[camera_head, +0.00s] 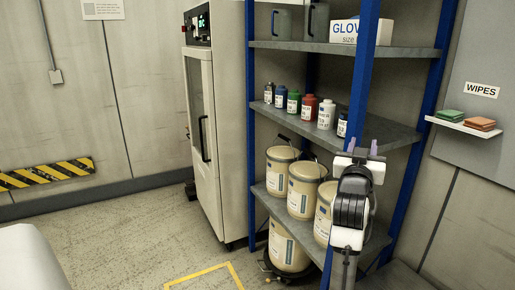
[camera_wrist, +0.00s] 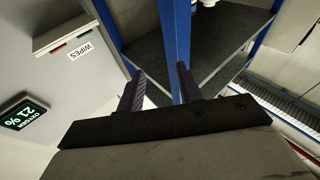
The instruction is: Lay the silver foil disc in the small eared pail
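No silver foil disc shows in either view. I cannot pick out the small eared pail for certain. Several cream pails with dark handles stand on the lower shelf, among them a left one (camera_head: 279,172) and a middle one (camera_head: 304,190). Another larger cream pail (camera_head: 289,247) stands low on a dark base near the floor. My gripper (camera_head: 362,146) is raised in front of the shelf's blue post, pointing up in the head view. In the wrist view my gripper (camera_wrist: 160,82) has its two dark fingers apart with nothing between them.
Several small bottles (camera_head: 309,108) stand on the middle shelf. Grey jugs (camera_head: 318,20) and a glove box (camera_head: 344,32) are on top. The blue post (camera_wrist: 176,45) is close ahead of my fingers. A wipes ledge (camera_head: 464,126) is at right, a white cabinet (camera_head: 204,140) at left. Floor at left is clear.

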